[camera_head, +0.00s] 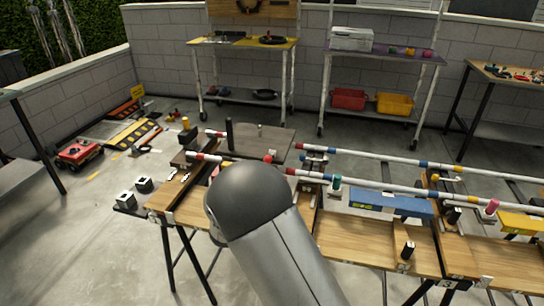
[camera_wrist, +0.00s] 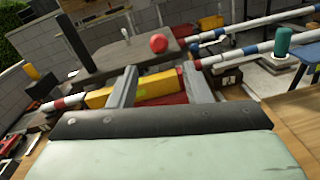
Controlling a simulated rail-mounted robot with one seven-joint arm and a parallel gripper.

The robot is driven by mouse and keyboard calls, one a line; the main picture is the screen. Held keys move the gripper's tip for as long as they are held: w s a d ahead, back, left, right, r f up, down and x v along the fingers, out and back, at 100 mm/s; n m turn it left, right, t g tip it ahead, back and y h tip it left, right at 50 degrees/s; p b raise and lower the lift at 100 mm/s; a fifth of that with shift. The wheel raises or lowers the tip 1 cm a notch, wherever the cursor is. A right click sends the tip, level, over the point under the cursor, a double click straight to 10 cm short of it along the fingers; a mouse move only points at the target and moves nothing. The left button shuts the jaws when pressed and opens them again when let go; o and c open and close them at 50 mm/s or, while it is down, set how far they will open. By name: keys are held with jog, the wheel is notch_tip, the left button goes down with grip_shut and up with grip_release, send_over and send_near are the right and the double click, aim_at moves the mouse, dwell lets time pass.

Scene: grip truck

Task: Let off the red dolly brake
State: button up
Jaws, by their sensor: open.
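A dark flat dolly deck (camera_head: 245,142) sits across the striped rails; it also shows in the wrist view (camera_wrist: 110,62). A round red knob (camera_head: 268,158) is at the deck's near right edge. In the wrist view the red knob (camera_wrist: 158,43) shows beyond my fingertips, apart from them. I cannot see its lever clearly. My gripper (camera_wrist: 160,69) is open, its two grey fingers spread with nothing held between them. A yellow block (camera_wrist: 132,90) and a red part (camera_wrist: 178,97) show behind and between the fingers. In the head view my arm hides the gripper.
Striped rails (camera_head: 390,185) run right over a wooden bench (camera_head: 365,240). A black post (camera_head: 229,135) rises from the deck. Shelves (camera_head: 245,100) stand at the back wall.

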jog(key=p+x, duration=0.1)
jog(key=x, duration=1.2)
jog(key=shift+w, duration=0.2)
grip_shut()
